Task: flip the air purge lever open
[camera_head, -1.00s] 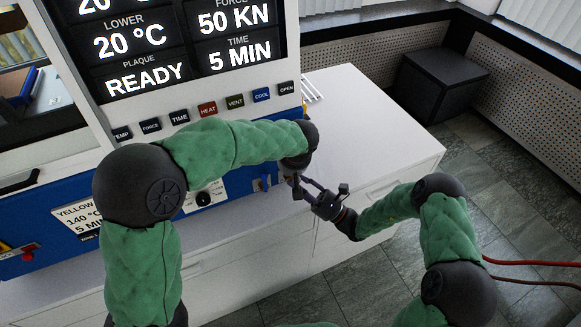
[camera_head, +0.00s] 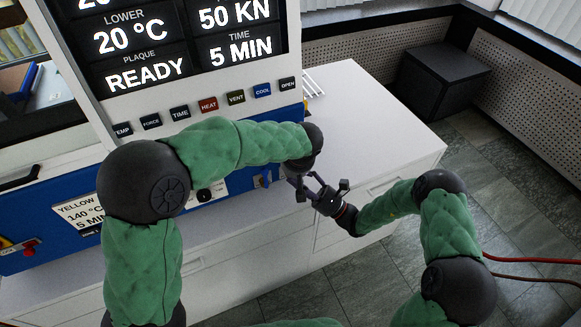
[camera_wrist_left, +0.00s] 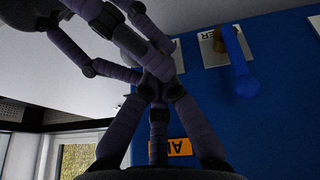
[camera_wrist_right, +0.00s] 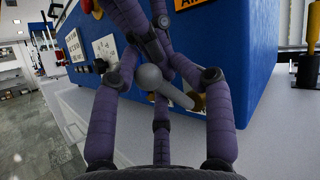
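A silver lever (camera_wrist_right: 175,93) with a ball end shows in the right wrist view, between my right gripper's fingers, beside a brass fitting on the blue press. An orange label (camera_wrist_right: 188,4), partly cut off, shows above; it also shows upside down in the left wrist view (camera_wrist_left: 172,147), beginning with "AI". My right gripper (camera_head: 322,190) is beside the front right of the press. Contact with the lever cannot be made out.
A separate blue lever (camera_wrist_left: 238,70) hangs near a white plate. The press panel has several buttons (camera_head: 208,103) above. A dark box (camera_head: 443,80) stands on the floor behind. Both grippers crowd each other.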

